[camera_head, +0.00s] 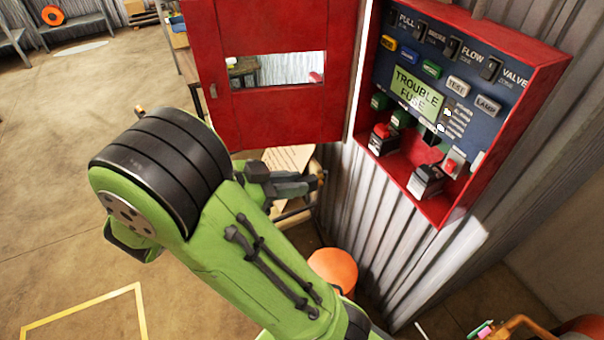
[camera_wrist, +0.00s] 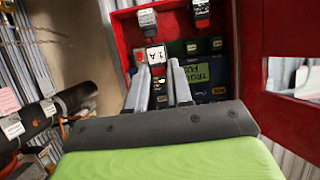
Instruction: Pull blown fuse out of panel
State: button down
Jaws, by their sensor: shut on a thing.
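The fuse panel is a red wall box (camera_head: 515,130) with a blue-grey face (camera_head: 470,62) and a green label reading "TROUBLE FUSE" (camera_head: 416,93). In the wrist view the box (camera_wrist: 122,30) appears upside down. My gripper (camera_wrist: 160,65) points at it, its two grey fingers shut on a small fuse with a white "1 A" label (camera_wrist: 156,54). Whether the fuse still touches a socket cannot be told. A black block with a red top (camera_head: 382,138) and a grey-topped block (camera_head: 426,180) sit low in the box. My arm hides much of the head view.
The red door (camera_head: 270,110), with a window, stands open to the left of the box; in the wrist view it is at right (camera_wrist: 290,50). An orange round object (camera_head: 335,268) is below. A dark cylinder (camera_wrist: 40,115) lies at left in the wrist view. Open floor is at left.

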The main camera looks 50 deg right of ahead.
jog(key=shift+d, duration=0.1)
jog(key=shift+w+a+p, duration=0.4)
jog(key=shift+a+p, duration=0.05)
jog(key=shift+a, duration=0.4)
jog(key=shift+w+a+p, duration=0.35)
jog(key=shift+a+p, duration=0.1)
jog(key=shift+a, duration=0.35)
jog(key=shift+w+a+p, duration=0.4)
jog(key=shift+a+p, duration=0.05)
jog(key=shift+a, duration=0.4)
